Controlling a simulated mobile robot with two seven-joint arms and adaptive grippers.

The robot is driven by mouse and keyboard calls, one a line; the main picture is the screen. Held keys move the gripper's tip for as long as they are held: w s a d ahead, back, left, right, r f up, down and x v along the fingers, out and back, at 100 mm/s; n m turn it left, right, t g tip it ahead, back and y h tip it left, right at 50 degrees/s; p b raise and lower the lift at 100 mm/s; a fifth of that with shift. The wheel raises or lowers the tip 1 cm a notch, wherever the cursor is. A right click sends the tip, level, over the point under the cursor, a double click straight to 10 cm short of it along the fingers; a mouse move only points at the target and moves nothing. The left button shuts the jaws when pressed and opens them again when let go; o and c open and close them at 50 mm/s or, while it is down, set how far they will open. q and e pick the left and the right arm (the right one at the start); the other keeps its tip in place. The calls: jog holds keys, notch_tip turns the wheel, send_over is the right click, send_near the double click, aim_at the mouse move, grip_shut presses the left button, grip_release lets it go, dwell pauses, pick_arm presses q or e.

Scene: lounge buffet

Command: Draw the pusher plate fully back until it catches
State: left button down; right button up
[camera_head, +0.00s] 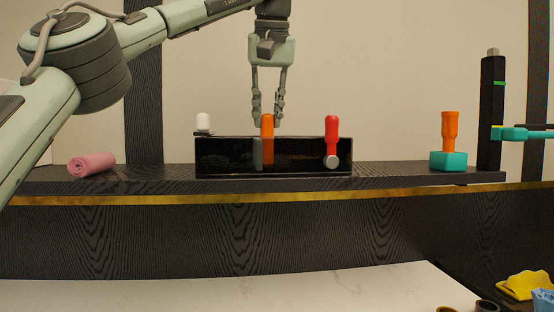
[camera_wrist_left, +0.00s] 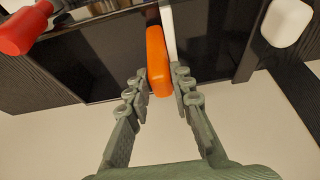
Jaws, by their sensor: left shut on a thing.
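The black open-fronted trough (camera_head: 215,172) stands on the dark shelf. An upright orange handle (camera_head: 267,128) rises from it, left of its middle, and also shows in the wrist view (camera_wrist_left: 158,65). The pusher plate (camera_head: 258,154) is a grey upright plate beside the handle inside the trough; it appears as a pale strip in the wrist view (camera_wrist_left: 168,28). My left gripper (camera_head: 267,114) points down from above and is shut on the orange handle, with a finger on either side in the wrist view (camera_wrist_left: 157,88). My right gripper is not in view.
A red-handled piece (camera_head: 332,135) is at the trough's right end and a white knob (camera_head: 203,122) at its left. A pink roll (camera_head: 91,164) lies left on the shelf (camera_head: 400,177). An orange-and-teal tool (camera_head: 449,140) and a black post (camera_head: 491,115) stand right.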

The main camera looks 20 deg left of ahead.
pick_arm(q)
jog(key=shift+w+d+r, duration=0.15)
jog(key=shift+w+d, duration=0.1)
jog(key=shift+d, duration=0.4)
jog(key=shift+w+d, duration=0.1)
jog(key=shift+d, duration=0.1)
jog(key=c, duration=1.1)
grip_release()
jog(key=shift+w+d, duration=0.2)
jog(key=shift+s, duration=0.1)
jog(key=shift+a, duration=0.25)
